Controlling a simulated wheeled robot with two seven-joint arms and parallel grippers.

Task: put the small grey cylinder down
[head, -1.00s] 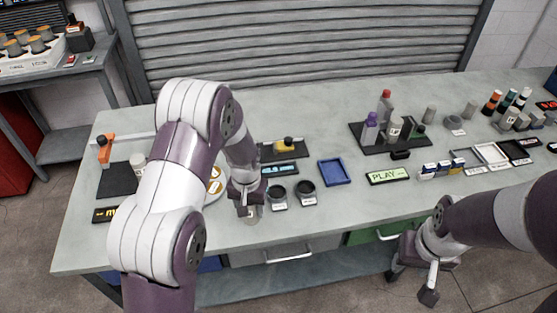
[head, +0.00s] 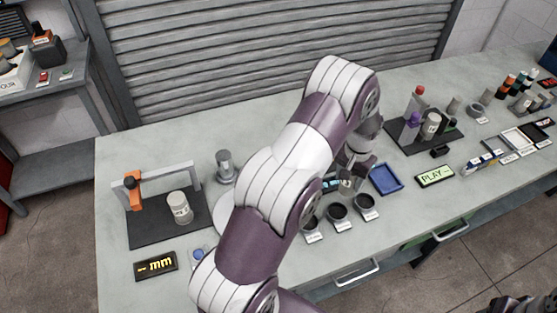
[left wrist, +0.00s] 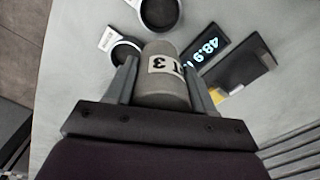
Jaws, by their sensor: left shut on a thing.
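In the head view my left gripper (head: 350,178) is over the workbench, just behind a row of dark round cups and left of a blue tray. The cylinder (head: 346,187) shows there only small, partly covered by the gripper. I cannot tell whether its lower end touches the bench.
Dark round cups (head: 337,213) stand in front of the gripper. A lit display (left wrist: 205,50) and a black tray (left wrist: 240,72) are close by. The blue tray (head: 386,179) is to the right. A white labelled cylinder (head: 180,207) stands on a black plate at left.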

